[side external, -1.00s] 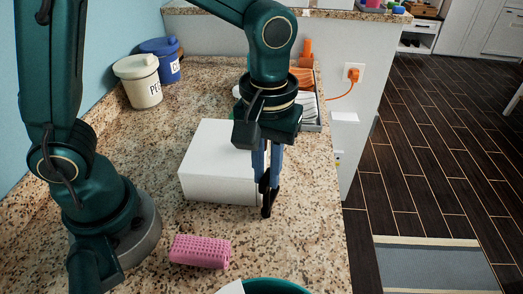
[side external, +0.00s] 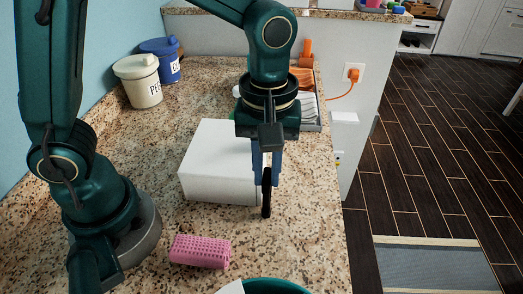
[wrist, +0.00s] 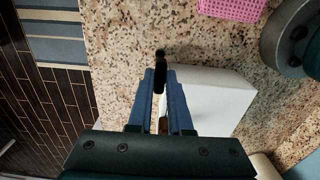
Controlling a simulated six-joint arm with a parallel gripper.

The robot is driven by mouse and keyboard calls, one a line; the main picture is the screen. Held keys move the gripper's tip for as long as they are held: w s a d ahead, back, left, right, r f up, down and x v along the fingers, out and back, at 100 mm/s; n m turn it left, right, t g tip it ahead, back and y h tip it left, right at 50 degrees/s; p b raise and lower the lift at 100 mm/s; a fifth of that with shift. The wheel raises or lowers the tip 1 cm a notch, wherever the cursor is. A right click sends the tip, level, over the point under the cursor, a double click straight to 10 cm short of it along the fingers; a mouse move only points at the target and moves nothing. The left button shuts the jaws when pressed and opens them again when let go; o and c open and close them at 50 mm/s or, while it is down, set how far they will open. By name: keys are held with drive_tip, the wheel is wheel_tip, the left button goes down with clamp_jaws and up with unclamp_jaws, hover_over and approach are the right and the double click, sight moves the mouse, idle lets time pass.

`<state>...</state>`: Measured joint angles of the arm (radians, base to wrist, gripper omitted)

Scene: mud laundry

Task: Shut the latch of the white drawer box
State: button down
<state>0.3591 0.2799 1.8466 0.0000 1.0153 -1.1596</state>
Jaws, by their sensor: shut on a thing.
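The white drawer box (side external: 214,165) stands on the granite counter, right beside my gripper (side external: 265,205). My gripper points down at the box's right side, with its blue fingers and dark tips close together. In the wrist view the box (wrist: 215,98) lies to the right of my gripper (wrist: 160,75). The fingers are shut on a thin dark piece at the box's side, which I take to be the latch. My fingers and wrist hide most of that piece, so its angle is unclear.
A teal container (side external: 275,287) is at the bottom edge. A cream canister (side external: 138,82) and a blue canister (side external: 162,60) stand at the back left. A tray (side external: 310,112) is behind my gripper.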

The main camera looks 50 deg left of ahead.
drive_tip(key=c, duration=0.8)
unclamp_jaws()
drive_tip(key=shift+c, duration=0.2)
drive_tip(key=shift+r, duration=0.1)
drive_tip(key=shift+r, duration=2.55)
drive_tip(key=shift+a, duration=0.1)
drive_tip(key=s+a+r+m+t, duration=0.1)
drive_tip(key=s+a+m+t, duration=0.4)
drive_tip(key=s+a+m, duration=0.2)
drive_tip(key=shift+s+a+r+m+t, duration=0.2)
drive_tip(key=shift+a+m+t, duration=0.1)
drive_tip(key=shift+a+m, duration=0.7)
